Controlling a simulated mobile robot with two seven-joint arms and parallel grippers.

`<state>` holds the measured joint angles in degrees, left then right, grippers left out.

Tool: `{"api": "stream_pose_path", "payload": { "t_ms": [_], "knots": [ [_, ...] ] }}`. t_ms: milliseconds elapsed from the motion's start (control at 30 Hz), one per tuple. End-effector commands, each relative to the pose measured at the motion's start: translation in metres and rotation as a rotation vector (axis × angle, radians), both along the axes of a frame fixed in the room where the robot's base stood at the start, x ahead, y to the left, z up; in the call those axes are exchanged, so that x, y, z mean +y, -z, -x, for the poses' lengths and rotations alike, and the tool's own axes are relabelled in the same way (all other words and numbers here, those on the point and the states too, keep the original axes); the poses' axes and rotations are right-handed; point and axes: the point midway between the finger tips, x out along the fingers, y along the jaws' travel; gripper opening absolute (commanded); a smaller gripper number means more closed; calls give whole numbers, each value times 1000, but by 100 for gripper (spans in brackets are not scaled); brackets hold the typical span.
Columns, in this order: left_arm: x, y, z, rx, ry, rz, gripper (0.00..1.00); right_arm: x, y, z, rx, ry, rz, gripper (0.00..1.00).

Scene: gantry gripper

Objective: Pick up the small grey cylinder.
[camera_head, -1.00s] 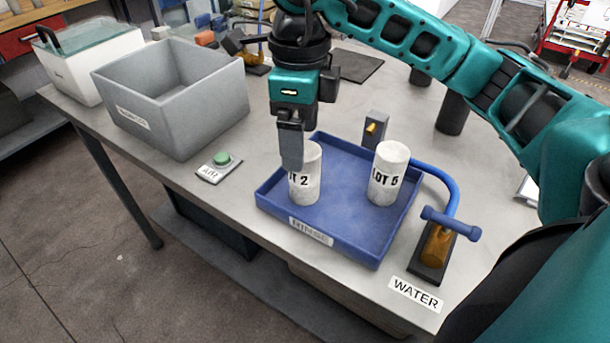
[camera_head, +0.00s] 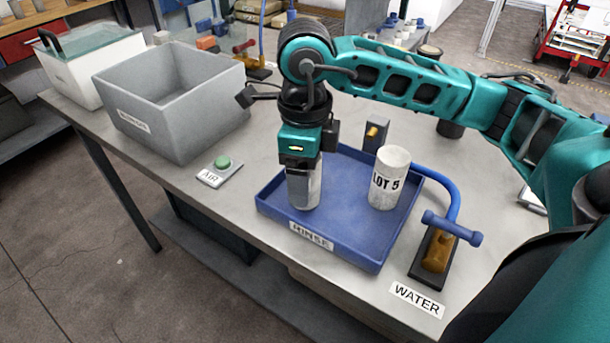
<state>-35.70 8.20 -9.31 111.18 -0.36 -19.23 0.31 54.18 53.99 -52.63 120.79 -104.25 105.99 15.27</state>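Two pale grey, mottled cylinders stand upright in the blue tray (camera_head: 340,240) labelled RINSE. The right one, marked LOT 5 (camera_head: 390,180), is clear of the gripper. The left cylinder (camera_head: 315,188), marked LOT 2 in the earlier frame, is mostly hidden behind my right gripper, and its label is covered. My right gripper (camera_head: 303,200) points straight down at this cylinder, with the near finger in front of it and low along its side. The far finger is hidden, so I cannot tell whether the fingers press on it. My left gripper is not in view.
A grey open bin (camera_head: 175,100) stands at the left, with a green AIR button (camera_head: 221,162) in front. A valve with a blue handle (camera_head: 440,240) and hose stands right of the tray, near the WATER label (camera_head: 416,299). A small switch box (camera_head: 376,133) is behind the tray.

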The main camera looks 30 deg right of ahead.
Motion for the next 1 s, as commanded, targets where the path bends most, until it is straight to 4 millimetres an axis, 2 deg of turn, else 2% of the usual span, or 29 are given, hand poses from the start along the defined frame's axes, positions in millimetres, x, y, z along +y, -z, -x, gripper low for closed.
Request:
{"api": "stream_pose_path", "payload": {
  "t_ms": [67, 700, 1000],
  "knots": [
    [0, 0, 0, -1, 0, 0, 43, 0, 0, 0, 0, 0, 0, 66],
    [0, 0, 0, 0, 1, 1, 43, 0, 0, 0, 0, 0, 0, 4],
    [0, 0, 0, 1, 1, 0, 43, 0, -3, -1, -3, 0, -1, 3]
  ]
}}
